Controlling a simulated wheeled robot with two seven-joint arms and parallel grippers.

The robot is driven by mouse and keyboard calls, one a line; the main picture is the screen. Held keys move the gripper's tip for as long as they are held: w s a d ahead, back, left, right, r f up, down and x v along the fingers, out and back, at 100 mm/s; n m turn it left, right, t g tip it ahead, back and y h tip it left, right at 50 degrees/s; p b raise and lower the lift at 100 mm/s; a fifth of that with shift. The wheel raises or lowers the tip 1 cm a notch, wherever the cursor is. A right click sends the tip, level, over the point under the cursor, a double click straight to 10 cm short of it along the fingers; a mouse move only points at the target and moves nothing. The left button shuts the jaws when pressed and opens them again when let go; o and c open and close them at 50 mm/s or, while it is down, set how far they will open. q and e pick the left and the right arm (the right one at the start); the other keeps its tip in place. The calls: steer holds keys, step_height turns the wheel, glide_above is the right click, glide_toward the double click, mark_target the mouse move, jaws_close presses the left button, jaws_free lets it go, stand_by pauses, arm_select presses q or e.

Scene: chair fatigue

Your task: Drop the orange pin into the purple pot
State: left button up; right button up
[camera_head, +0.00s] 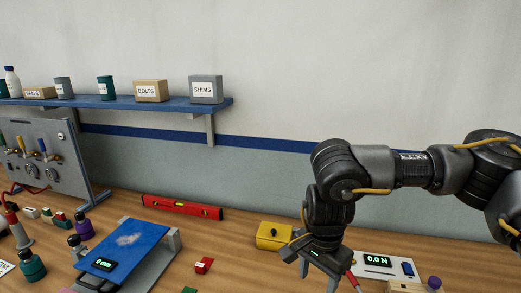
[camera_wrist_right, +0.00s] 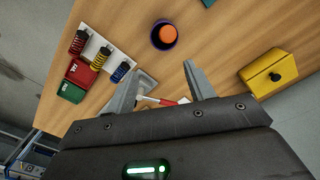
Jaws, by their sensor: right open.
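A dark purple pot (camera_wrist_right: 154,40) stands on the wooden table at the top middle of the right wrist view. A round orange end (camera_wrist_right: 168,34), which looks like the orange pin, shows inside its rim; the rest of it is hidden. My right gripper (camera_head: 324,279) is over the table at the lower middle of the head view. In the right wrist view its fingers (camera_wrist_right: 164,84) are apart, with the pot beyond them. I cannot make out the pot in the head view. My left gripper is in neither view.
A yellow box (camera_head: 273,236) stands left of my right gripper, and a force gauge (camera_head: 377,261) stands right. A red-handled tool (camera_wrist_right: 178,101) lies below the fingers. Spring posts (camera_wrist_right: 100,58) stand nearby. A blue-topped stand (camera_head: 130,240) is farther left.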

step_height(320, 180, up, 8)
steer(key=b, duration=0.1)
steer(key=shift+f, duration=0.25)
